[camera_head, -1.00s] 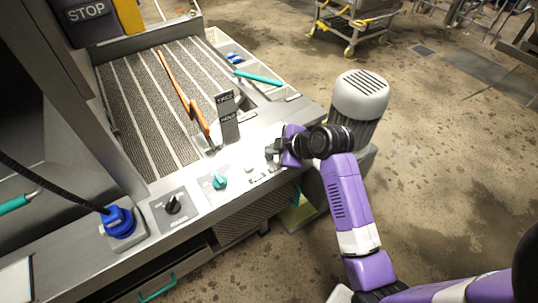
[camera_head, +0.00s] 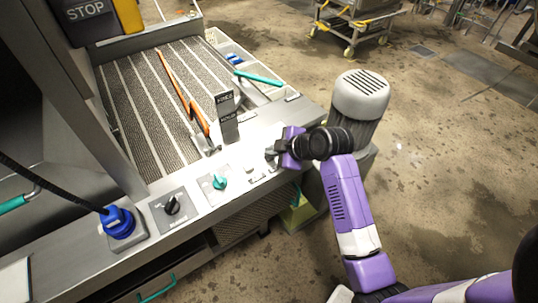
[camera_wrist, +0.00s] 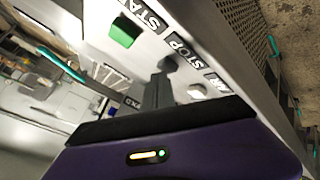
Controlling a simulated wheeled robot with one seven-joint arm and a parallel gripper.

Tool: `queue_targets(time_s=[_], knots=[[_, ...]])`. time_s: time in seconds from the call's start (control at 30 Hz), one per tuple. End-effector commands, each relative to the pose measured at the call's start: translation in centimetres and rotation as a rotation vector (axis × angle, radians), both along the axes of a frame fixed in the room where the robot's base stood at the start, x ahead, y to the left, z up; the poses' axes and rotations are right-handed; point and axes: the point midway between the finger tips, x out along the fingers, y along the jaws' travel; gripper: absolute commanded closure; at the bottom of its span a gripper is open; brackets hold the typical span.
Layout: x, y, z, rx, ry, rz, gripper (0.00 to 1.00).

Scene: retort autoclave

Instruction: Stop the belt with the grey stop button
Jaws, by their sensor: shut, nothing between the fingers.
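In the wrist view a small grey button (camera_wrist: 168,64) sits beside the STOP label (camera_wrist: 180,46) on the metal panel. A green button (camera_wrist: 124,31) is by the START label, and a whitish button (camera_wrist: 196,91) is on the other side. My gripper (camera_wrist: 158,80) is shut and empty, its tips very close to the grey button; I cannot tell whether they touch it. In the head view my gripper (camera_head: 271,154) is at the right end of the panel, and the buttons there are small and partly hidden. The ribbed belt (camera_head: 150,95) lies behind.
A grey motor (camera_head: 360,97) stands close on the right.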

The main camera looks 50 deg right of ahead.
Motion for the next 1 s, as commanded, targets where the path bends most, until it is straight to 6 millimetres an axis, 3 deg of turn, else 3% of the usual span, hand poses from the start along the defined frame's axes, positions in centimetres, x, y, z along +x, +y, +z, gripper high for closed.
queue_targets(time_s=[0.53, 1.0], knots=[[-0.1, 0.0, -0.3, 0.001, 0.003, -0.001, 1.0], [0.0, 0.0, 1.6, 0.0, 0.001, 0.0, 1.0]])
